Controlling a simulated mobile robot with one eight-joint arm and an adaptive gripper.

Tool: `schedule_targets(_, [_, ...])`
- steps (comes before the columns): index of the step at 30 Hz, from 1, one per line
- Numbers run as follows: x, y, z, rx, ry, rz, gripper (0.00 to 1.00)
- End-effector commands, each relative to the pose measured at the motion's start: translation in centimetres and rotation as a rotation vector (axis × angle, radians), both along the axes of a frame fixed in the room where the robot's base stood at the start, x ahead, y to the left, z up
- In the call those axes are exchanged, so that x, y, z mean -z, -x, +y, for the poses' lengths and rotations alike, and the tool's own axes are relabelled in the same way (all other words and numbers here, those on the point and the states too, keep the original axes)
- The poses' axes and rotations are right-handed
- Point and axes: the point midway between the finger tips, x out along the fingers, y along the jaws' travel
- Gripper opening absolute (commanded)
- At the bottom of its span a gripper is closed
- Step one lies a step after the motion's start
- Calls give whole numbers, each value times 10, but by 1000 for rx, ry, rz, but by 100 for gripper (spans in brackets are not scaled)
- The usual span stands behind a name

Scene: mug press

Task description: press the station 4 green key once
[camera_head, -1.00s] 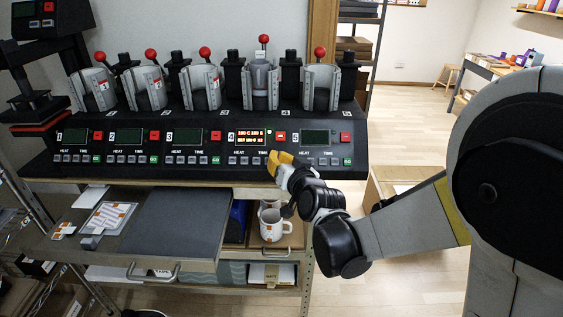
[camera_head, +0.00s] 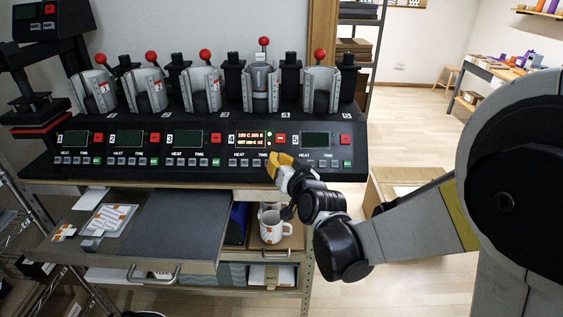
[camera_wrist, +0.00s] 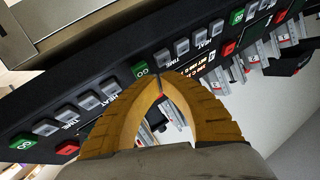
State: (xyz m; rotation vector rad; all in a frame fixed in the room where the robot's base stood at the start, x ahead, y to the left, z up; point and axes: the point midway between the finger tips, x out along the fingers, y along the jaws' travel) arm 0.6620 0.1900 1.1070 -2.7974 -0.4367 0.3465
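The station 4 green key (camera_wrist: 140,69) shows in the wrist view, marked GO, just left of my yellow fingertips. In the head view my gripper hides it. My gripper (camera_wrist: 160,84) is shut, with its two tips meeting and nothing between them. In the head view my gripper (camera_head: 273,158) is at the front panel, at the right end of station 4's key row. I cannot tell whether the tips touch the panel. Station 4's display (camera_head: 250,139) is lit with orange-yellow text; the other displays are dark.
The station 5 green key (camera_head: 347,163) and the station 3 green key (camera_head: 216,162) sit on either side. Grey keys (camera_head: 240,163) fill station 4's row. Station 4's red key (camera_head: 281,138) is above my gripper. Mugs (camera_head: 272,227) stand on the shelf below.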

Motion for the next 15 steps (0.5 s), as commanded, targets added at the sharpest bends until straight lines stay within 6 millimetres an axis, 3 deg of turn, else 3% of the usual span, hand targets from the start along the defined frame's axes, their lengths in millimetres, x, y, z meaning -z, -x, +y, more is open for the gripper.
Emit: schedule_targets(15, [-9, 8, 0, 0, 0, 0, 0])
